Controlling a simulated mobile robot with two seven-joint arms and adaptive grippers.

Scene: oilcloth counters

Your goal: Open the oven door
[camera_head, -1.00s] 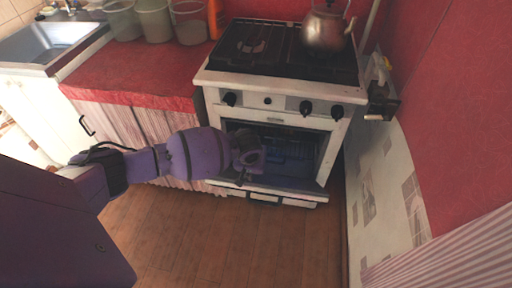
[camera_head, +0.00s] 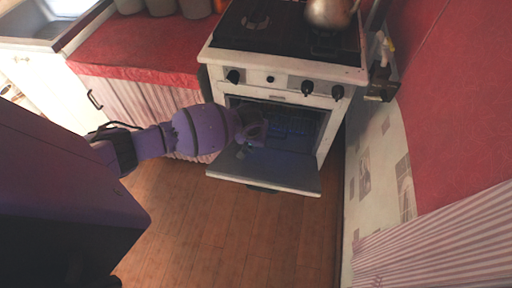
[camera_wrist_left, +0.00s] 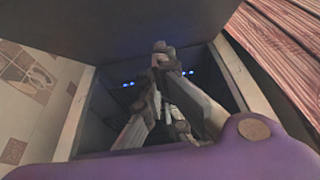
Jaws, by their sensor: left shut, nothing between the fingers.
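The white oven (camera_head: 262,88) stands against the red wall in the head view. Its door (camera_head: 268,168) is swung down on its lower edge and lies nearly flat in front of the oven. The dark cavity (camera_head: 295,121) shows a bluish rack inside. My left gripper (camera_head: 256,136) is at the left part of the opening, above the inner side of the door. It also shows in the left wrist view (camera_wrist_left: 162,48), with fingers closed together and empty. Whether it touches the door cannot be told. My right gripper is not in view.
A kettle (camera_head: 330,12) sits on the stove top. A red-topped counter (camera_head: 140,50) with a striped curtain stands left of the oven. A tiled wall panel (camera_head: 372,170) is close on the right. The wooden floor (camera_head: 220,235) in front is clear.

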